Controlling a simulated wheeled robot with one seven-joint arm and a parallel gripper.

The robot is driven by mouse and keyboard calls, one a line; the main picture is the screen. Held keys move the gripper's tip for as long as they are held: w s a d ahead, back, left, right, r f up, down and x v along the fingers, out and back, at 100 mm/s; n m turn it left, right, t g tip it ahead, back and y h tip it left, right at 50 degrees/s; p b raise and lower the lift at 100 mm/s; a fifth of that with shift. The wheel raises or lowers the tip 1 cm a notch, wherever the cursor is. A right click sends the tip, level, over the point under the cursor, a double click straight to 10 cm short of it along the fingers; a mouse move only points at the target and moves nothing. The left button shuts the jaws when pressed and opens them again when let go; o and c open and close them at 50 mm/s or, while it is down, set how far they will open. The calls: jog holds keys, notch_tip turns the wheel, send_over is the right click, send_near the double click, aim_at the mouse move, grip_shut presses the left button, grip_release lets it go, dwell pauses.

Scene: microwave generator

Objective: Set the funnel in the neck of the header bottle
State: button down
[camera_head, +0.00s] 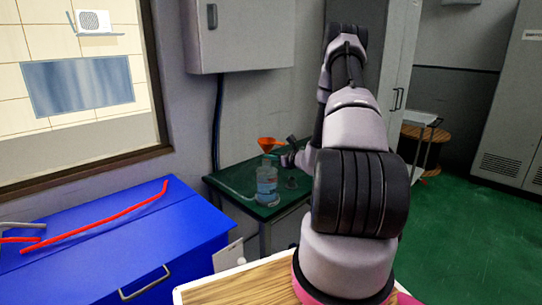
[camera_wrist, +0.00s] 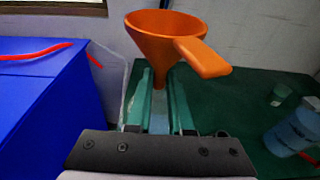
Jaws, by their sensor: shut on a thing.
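The orange funnel (camera_head: 270,142) shows directly above the header bottle (camera_head: 267,186), a clear bottle with a pale blue label standing upright on the green table. In the wrist view the funnel (camera_wrist: 160,42) is cone up, with its flat handle tab toward me and to the right. My gripper (camera_wrist: 163,88) is shut on the funnel, low on the cone near the spout. In the head view my gripper (camera_head: 287,157) comes in from the right. The spout's lower end is hidden, so I cannot tell whether it is inside the neck.
A clear tube (camera_head: 233,189) lies left of the bottle. A blue cabinet (camera_head: 110,240) with a red hose (camera_head: 100,217) is at the left.

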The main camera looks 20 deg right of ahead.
jog(key=shift+f, duration=0.85)
jog(key=c, duration=0.7)
grip_release()
jog(key=shift+c, duration=0.2)
jog(key=v, duration=1)
jog(key=shift+s, duration=0.3)
jog(key=shift+d+r, duration=0.1)
jog(key=shift+d, duration=0.05)
